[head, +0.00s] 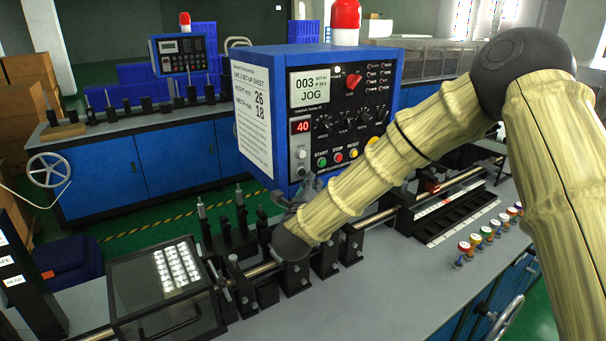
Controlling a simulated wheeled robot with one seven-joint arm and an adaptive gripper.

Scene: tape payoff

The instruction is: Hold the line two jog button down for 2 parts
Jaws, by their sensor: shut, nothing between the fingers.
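The blue line two control box (305,55) stands at centre, with a set-up sheet (253,105) on its left side reading 26 and 18. Its screen (309,88) reads 003 and JOG, and a red display (301,126) reads 40. A pale round button (301,154) sits below that display; its label is too small to read, so I cannot tell if it is the jog button. My gripper (306,186) is shut and empty, just below the panel's lower left corner. My arm partly hides its fingers, and contact with the panel is unclear.
Green start, red stop and yellow reset buttons (354,153) line the panel's lower edge beside my forearm. Black fixtures (232,238) and a clear-lidded box (165,285) stand on the bench below. Several coloured-top bottles (487,233) stand at right. A second machine (180,50) is behind.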

